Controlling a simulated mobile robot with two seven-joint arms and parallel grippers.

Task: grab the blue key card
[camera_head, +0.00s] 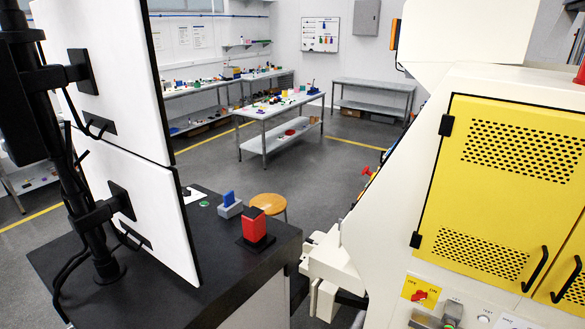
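A small upright blue piece (229,198) stands in a grey holder (231,211) on the black desk (215,275), behind the monitor's right edge. It may be the blue key card, but it is too small to tell. A red block (254,224) on a dark base stands in front of it, nearer the desk's right edge. Neither of my grippers can be made out.
Two white-backed monitors (140,205) on a black stand block the desk's left side. A cream machine with yellow perforated doors (510,190) fills the right. A round stool (268,204) stands behind the desk. Workbenches (280,108) with small items are farther back; grey floor lies between.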

